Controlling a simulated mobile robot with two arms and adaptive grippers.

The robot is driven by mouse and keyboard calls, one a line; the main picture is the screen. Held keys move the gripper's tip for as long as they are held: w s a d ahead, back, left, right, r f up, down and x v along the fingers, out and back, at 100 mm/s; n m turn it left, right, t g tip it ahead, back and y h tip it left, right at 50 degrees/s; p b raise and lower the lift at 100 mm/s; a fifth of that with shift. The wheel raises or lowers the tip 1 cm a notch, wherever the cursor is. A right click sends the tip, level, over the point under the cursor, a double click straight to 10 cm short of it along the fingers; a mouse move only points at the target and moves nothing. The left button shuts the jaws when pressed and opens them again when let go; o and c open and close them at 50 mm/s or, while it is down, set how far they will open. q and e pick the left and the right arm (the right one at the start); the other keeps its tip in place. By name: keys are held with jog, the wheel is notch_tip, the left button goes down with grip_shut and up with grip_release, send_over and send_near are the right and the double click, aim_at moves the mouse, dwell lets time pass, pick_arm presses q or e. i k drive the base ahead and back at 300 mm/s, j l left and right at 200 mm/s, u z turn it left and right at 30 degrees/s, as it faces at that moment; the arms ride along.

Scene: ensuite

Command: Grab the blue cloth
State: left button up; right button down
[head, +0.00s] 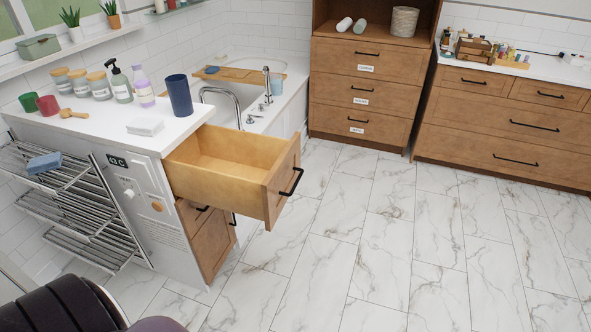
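A folded blue cloth (44,163) lies on the top tier of the metal wire rack (62,207) at the left, on the end of the white counter unit. A smaller blue item (212,69) lies on the wooden bath tray at the back; it is too small to tell what it is. Neither of my grippers shows in the head view.
An open, empty wooden drawer (228,155) juts out from the counter (110,120). Jars, bottles, cups, a dark blue tumbler (179,96) and a white folded cloth (145,127) stand or lie on top. Wooden cabinets (500,125) line the back. The marble floor (370,240) is clear.

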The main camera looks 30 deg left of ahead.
aim_at(49, 163)
jog(key=u, duration=2.6)
jog(key=i+z, duration=0.1)
jog(key=z, duration=0.45)
jog(key=i+j+z, duration=0.2)
jog(key=j, duration=0.15)
jog(key=i+j+z, duration=0.45)
jog(key=j, duration=0.3)
jog(key=j+z, duration=0.25)
jog(key=j, duration=0.15)
